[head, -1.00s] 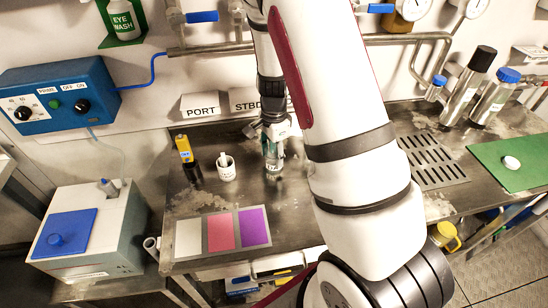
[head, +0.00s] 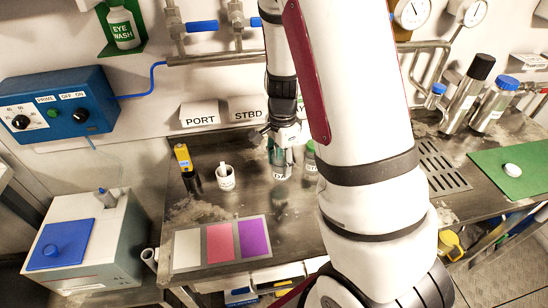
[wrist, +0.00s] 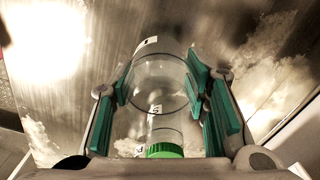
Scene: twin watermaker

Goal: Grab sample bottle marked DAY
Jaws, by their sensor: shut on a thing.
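A clear bottle (head: 281,171) stands upright at the back of the steel bench in the head view. The visible part of its label reads "DA". My gripper (head: 283,150) comes down on it from above and is shut on its upper part. In the wrist view, clear round walls (wrist: 160,85) stand between the teal finger pads, with a green cap (wrist: 165,150) low in the picture. The gripper hides the bottle's top in the head view. I cannot tell whether its base touches the bench.
A second green-capped bottle (head: 310,153) stands close right, partly behind my arm. PORT (head: 200,113) and STBD (head: 250,108) signs stand behind. A white cup (head: 225,178) and yellow-black meter (head: 187,168) are left. A coloured card (head: 221,243) lies in front.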

